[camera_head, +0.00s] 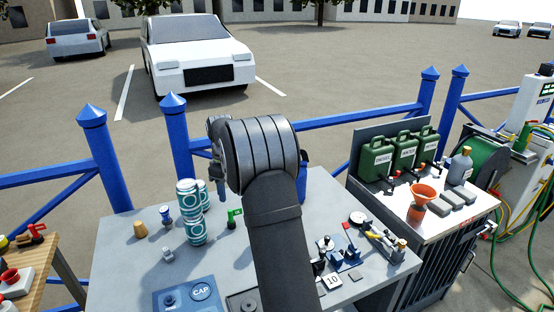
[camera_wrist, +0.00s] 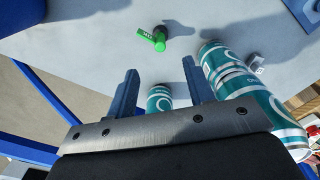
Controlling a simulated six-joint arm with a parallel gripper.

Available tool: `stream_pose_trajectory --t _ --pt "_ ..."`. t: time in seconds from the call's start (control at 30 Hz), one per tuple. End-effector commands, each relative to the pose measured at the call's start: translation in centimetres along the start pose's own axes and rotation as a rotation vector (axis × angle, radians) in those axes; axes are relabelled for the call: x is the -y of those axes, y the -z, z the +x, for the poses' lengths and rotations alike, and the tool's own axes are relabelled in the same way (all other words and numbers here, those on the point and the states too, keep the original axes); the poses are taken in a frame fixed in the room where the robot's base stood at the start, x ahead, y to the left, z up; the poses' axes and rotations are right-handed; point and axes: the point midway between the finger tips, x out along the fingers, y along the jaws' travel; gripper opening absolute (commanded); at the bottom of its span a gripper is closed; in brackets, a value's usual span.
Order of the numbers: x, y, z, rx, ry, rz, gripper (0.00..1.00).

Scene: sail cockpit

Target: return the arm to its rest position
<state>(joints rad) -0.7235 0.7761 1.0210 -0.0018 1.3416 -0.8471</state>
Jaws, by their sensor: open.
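My arm rises over the middle of the grey table (camera_head: 125,250) in the head view and bends at the top. My gripper shows in the wrist view (camera_wrist: 160,85) with its two blue-grey fingers apart and nothing held between them. A teal-and-white can (camera_wrist: 158,99) shows through the gap between the fingers, beyond them. Larger teal-and-white cans (camera_wrist: 245,90) stand close to the right finger. In the head view the teal-and-white cans (camera_head: 189,210) are left of my arm. My arm hides part of the table behind it.
A blue CAP tray (camera_head: 180,291) lies at the table's front. Blue railing (camera_head: 355,117) runs behind. Green canisters (camera_head: 376,160) and an orange funnel (camera_head: 422,196) stand on the right cabinet. The air above the table's left side is clear.

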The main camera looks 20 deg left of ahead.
Motion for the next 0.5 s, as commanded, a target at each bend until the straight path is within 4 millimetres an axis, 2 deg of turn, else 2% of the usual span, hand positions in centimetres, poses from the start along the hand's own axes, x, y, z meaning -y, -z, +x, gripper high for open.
stream_pose_trajectory --t 0.17,0.5 --pt "0.1 -0.1 2.5 0.003 0.004 0.0 0.48" --pt "0.1 -0.1 9.3 0.003 0.003 0.0 0.48"
